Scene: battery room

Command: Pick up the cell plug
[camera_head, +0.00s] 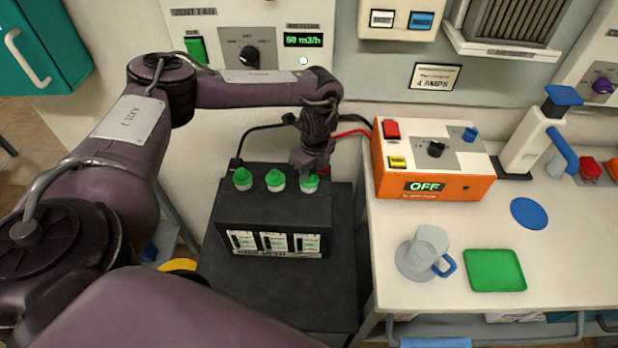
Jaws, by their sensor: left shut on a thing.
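Three green cell plugs stand in a row on top of the black battery (270,215): the left plug (242,180), the middle plug (275,181) and the right plug (309,184). My left gripper (309,172) comes down from above onto the right plug and is shut on it. The plug sits at the battery's top, level with the other two; I cannot tell whether it is lifted at all. The fingers hide part of its top. My right gripper is not in view.
An orange charger (435,188) reading OFF stands right of the battery on a white bench (390,290). Black and red cables (355,132) run behind the battery.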

